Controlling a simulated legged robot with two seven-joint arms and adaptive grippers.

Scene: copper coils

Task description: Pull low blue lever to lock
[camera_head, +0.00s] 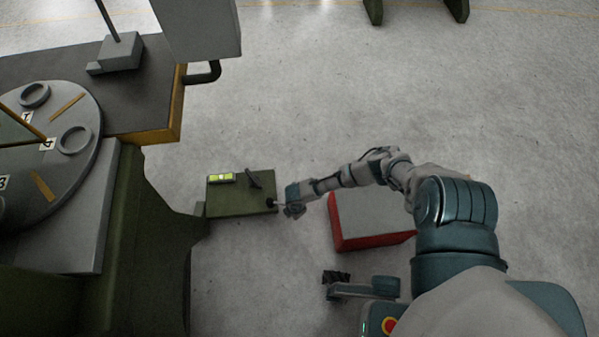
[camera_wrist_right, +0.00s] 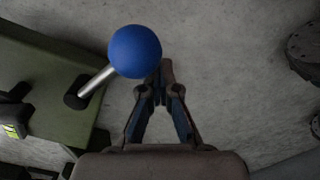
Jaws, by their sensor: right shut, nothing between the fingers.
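The low blue lever has a round blue knob (camera_wrist_right: 135,52) on a silver rod, which rises at a tilt from a dark socket on a green box. In the head view the green box (camera_head: 240,202) stands low beside the machine, and the lever is small at its right edge, its knob not clear. My right gripper (camera_wrist_right: 163,75) is shut and empty, its fingertips just right of the knob and partly overlapped by it. Whether they touch cannot be told. In the head view my right gripper (camera_head: 292,208) is at the box's right side.
A yellow-green display (camera_head: 222,178) and a dark handle (camera_head: 254,179) are on the green box. A red and grey block (camera_head: 372,222) stands on the floor below my right arm. The machine with a round numbered table (camera_head: 75,110) fills the left. Open floor lies beyond.

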